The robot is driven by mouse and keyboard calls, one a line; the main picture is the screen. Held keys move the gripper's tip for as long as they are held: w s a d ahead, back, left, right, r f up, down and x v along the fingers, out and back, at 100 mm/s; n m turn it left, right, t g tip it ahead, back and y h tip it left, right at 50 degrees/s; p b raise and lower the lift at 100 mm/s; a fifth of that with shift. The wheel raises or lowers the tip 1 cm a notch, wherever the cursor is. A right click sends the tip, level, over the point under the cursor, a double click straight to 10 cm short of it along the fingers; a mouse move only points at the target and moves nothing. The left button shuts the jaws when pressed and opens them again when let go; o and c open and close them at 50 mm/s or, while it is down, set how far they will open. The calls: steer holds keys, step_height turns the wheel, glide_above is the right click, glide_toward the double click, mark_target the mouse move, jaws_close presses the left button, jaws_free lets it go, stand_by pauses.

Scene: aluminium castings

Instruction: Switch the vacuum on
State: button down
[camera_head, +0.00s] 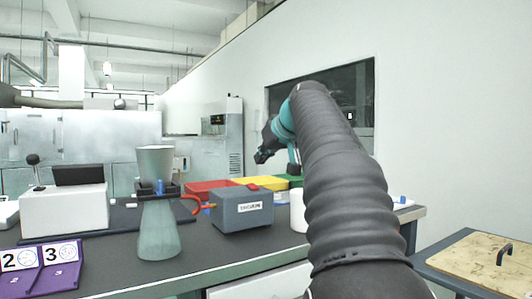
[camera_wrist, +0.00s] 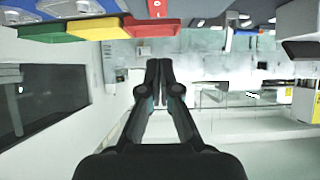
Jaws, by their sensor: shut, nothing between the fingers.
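The vacuum unit (camera_head: 241,211) is a blue-grey box with a white label on its front, standing on the dark bench. A red switch (camera_head: 252,187) sits on its top; I cannot tell its position. A red hose (camera_head: 203,204) runs from its left side toward a glass flask (camera_head: 159,228) with a funnel. My gripper (camera_head: 263,156) is above and behind the box in the head view, apart from it and touching nothing. In the wrist view my gripper (camera_wrist: 158,64) has its fingers together and empty. A red part with a white mark (camera_wrist: 155,4) is cut off at that view's top edge.
Red (camera_head: 208,187), yellow (camera_head: 257,183) and green (camera_head: 288,182) trays lie behind the box. A white cylinder (camera_head: 298,212) stands to its right, partly behind my arm. A white machine with a lever (camera_head: 63,207) and purple numbered cards (camera_head: 41,266) are at left.

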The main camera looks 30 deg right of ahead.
mark_target(254, 187)
steer(key=w+f+b, duration=0.1)
steer(key=w+f, duration=0.3)
steer(key=shift+a+f, duration=0.1)
steer(key=shift+f, duration=0.05)
steer(key=shift+w+f, duration=0.2)
steer(key=shift+f, duration=0.7)
